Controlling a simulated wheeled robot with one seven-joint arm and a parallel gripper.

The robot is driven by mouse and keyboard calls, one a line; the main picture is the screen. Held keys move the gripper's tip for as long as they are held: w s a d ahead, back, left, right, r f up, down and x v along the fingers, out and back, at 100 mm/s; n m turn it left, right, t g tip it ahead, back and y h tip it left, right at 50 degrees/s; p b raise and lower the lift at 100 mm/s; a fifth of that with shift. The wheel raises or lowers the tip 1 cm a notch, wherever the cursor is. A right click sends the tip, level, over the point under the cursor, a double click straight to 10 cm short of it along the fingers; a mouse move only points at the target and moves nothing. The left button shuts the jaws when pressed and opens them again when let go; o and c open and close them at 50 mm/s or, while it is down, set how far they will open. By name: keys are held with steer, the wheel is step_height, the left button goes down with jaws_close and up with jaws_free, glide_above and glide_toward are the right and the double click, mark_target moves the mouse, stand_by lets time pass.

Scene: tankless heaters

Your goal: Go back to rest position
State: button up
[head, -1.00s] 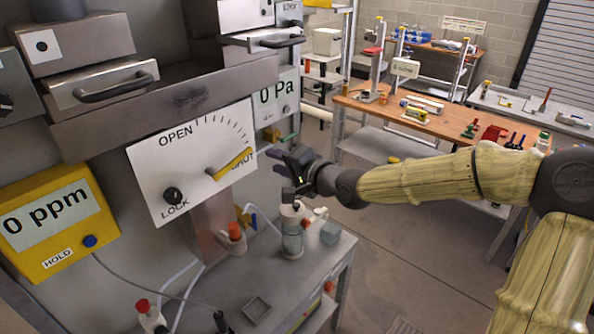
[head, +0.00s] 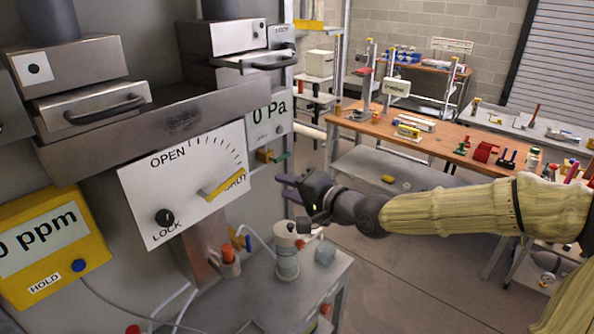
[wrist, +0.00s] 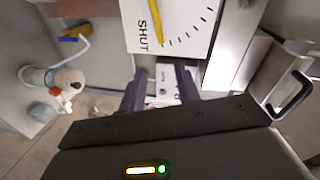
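My gripper (head: 284,188) is beside the white OPEN/SHUT dial panel (head: 160,205), to its right and above the small bench. Its two dark fingers stand apart with nothing seen between them in the wrist view (wrist: 160,88), so it is open and empty. The yellow dial pointer (head: 222,186) points toward the SHUT mark. It also shows in the wrist view (wrist: 156,22). My arm reaches in from the right, raised and stretched out.
A bottle (head: 287,256) and a red-capped bottle (head: 230,263) stand on the grey bench (head: 275,307) below my gripper. A yellow 0 ppm meter (head: 85,283) is at left. A wooden table (head: 450,135) with tools stands behind. Open floor (head: 420,270) lies at right.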

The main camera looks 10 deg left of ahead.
steer(key=shift+w+a, duration=0.1)
steer(key=shift+a, duration=0.05)
steer(key=p+x, duration=0.1)
steer(key=x, duration=0.9)
steer(key=shift+p, duration=0.4)
